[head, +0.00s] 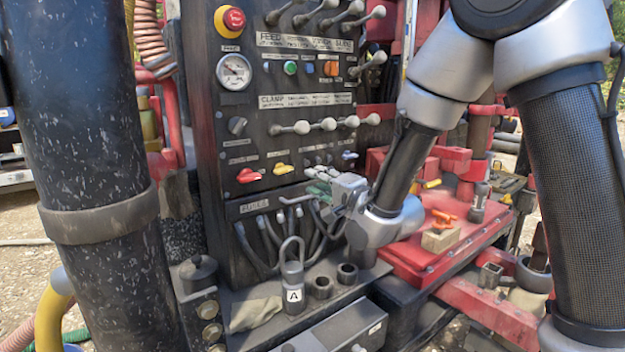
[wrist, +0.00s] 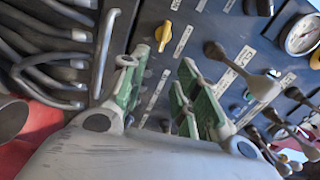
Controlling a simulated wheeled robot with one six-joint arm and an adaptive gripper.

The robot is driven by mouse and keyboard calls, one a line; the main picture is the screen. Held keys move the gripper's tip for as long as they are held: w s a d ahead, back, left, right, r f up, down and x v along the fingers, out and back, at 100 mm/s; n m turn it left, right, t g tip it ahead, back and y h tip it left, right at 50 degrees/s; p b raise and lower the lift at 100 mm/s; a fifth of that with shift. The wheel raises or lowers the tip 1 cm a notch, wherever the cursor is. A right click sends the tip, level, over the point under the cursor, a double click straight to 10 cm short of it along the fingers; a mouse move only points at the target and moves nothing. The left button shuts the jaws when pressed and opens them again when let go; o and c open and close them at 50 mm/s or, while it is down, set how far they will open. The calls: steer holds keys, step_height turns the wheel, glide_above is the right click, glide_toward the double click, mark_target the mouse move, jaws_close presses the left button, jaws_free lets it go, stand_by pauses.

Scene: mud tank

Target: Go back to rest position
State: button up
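My gripper (head: 322,188) is in front of the lower part of the black control panel (head: 225,130), below its row of small knobs. In the wrist view its two green-padded fingers (wrist: 160,95) stand apart, with nothing seen between them. The panel face with a yellow knob (wrist: 163,36) and label strips shows beyond the fingers. My arm reaches in from the upper right of the head view. Whether a finger touches the panel cannot be told.
Levers (head: 325,125) with pale ball ends stick out of the panel. A shackle-like weight marked A (head: 293,285) stands on the ledge below. A thick black pipe (head: 90,150) rises at the left. A red deck (head: 425,250) with a wooden block (head: 440,239) is at the right.

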steer(key=s+d+f+n+g+h, duration=0.1)
steer(key=s+f+n+g+h, duration=0.15)
steer(key=f, duration=0.35)
steer(key=s+d+f+n+g+h, duration=0.1)
steer(key=d+f+n+g, duration=0.15)
steer(key=f, duration=0.35)
steer(key=s+d+f+n+g+h, duration=0.3)
steer(key=s+d+n+g, duration=0.1)
steer(key=s+d, duration=0.2)
steer(key=s+d+r+h, duration=0.1)
steer(key=s+d+r, duration=0.7)
steer(key=s+d, duration=0.3)
steer(key=s+d+r+n+g+h, duration=0.1)
steer(key=s+d+r+h, duration=0.1)
steer(key=s+d+r, duration=0.5)
steer(key=s+d, duration=0.4)
steer(key=shift+s+r+g, duration=0.25)
steer(key=shift+r+g, duration=0.05)
steer(key=shift+r, duration=0.05)
